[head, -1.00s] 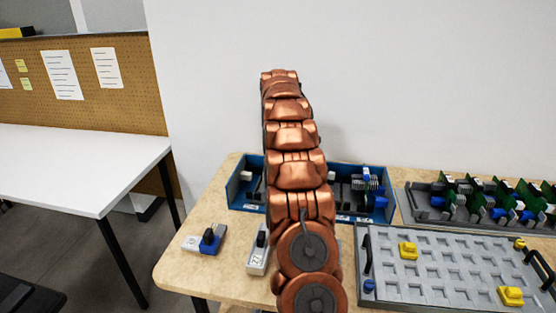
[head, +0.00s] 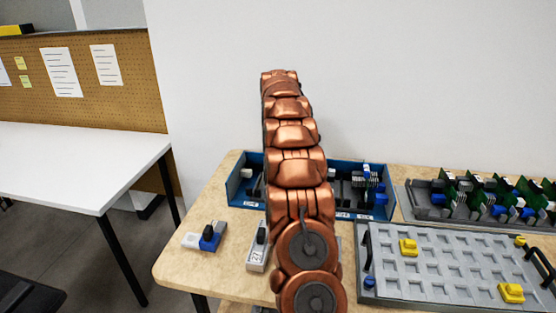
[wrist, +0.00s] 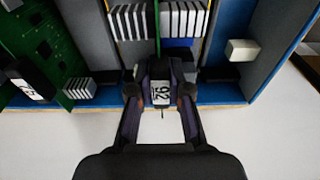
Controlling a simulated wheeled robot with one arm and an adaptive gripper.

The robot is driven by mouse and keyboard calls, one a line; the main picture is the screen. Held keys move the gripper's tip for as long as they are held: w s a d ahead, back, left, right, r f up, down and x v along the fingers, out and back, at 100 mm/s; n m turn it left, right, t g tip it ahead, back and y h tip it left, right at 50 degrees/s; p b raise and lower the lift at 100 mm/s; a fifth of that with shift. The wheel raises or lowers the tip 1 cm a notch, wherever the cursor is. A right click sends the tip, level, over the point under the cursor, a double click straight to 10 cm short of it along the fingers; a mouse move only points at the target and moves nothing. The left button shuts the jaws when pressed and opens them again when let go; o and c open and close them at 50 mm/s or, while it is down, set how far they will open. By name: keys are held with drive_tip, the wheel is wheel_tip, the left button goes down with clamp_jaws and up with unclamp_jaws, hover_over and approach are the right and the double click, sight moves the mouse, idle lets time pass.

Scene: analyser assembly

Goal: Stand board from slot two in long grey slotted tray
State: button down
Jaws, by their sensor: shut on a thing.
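My gripper (wrist: 160,92) is shut on a black tab (wrist: 161,93) with a white number label, in the middle of the wrist view. The tab sits at the edge of a board seen nearly edge-on, with pale finned blocks (wrist: 182,20) beside it, inside the blue box (head: 380,206). I cannot tell whether the board is still seated or raised. In the head view my arm hides the gripper and the middle of the box. The long grey slotted tray (head: 408,205) stands at the back right, with several upright green boards in it.
Another green board (wrist: 40,45) with a black labelled tab is left of my gripper in the wrist view. A grey pitted tray (head: 430,265) with yellow pieces lies at the front right.

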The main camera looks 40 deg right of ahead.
drive_tip(key=shift+f, duration=0.15)
idle(0.3)
drive_tip(key=c, duration=1)
unclamp_jaws()
drive_tip(key=shift+o, duration=0.5)
drive_tip(key=shift+r+p, duration=1.15)
drive_tip(key=shift+r, duration=0.95)
idle(0.4)
wheel_tip(320, 180, up, 7)
drive_tip(key=p, duration=0.4)
drive_tip(key=shift+f, duration=0.15)
idle(0.4)
drive_tip(key=shift+a, duration=0.1)
idle(0.4)
